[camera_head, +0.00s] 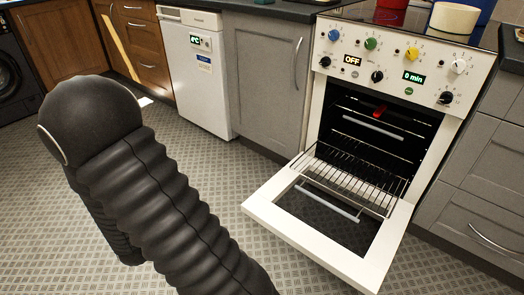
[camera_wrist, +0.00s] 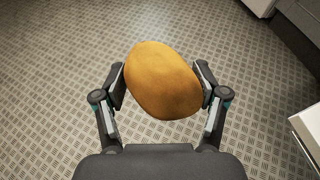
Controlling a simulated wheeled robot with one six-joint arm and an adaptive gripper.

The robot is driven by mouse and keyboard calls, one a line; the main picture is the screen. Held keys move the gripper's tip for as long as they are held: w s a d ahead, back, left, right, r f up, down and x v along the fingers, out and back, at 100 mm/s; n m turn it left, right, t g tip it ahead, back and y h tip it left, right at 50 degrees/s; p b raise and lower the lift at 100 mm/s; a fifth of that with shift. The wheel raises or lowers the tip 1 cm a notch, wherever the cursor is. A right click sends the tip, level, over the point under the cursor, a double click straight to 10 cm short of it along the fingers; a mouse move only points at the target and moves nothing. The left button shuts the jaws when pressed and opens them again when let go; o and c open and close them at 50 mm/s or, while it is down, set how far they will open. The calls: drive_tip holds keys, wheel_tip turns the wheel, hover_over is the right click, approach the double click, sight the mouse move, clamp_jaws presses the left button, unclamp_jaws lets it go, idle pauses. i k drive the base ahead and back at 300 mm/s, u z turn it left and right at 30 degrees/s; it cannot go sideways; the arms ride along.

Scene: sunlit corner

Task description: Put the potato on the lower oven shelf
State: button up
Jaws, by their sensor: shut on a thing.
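My gripper (camera_wrist: 160,88) is shut on the potato (camera_wrist: 162,80), a brown-yellow oval held between its two fingers above the floor in the wrist view. In the head view my dark ribbed arm fills the left and middle, and neither gripper nor potato shows. The white oven (camera_head: 455,75) stands at the right with its door (camera_head: 275,220) folded down open. A wire shelf (camera_head: 350,180) is pulled out over the door. Inside the dark cavity another rack and a small red thing (camera_head: 380,111) show. The far inside is too dark to make out.
A white dishwasher-like appliance (camera_head: 195,75) and grey cabinets (camera_head: 265,85) line the wall left of the oven. Grey drawers (camera_head: 490,190) stand to its right. Red and cream pots (camera_head: 453,18) sit on the hob. The patterned floor (camera_head: 225,170) before the oven is clear.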

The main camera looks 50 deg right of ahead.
sight(332, 168)
drive_tip(key=i, duration=0.9)
drive_tip(key=z, duration=2.95)
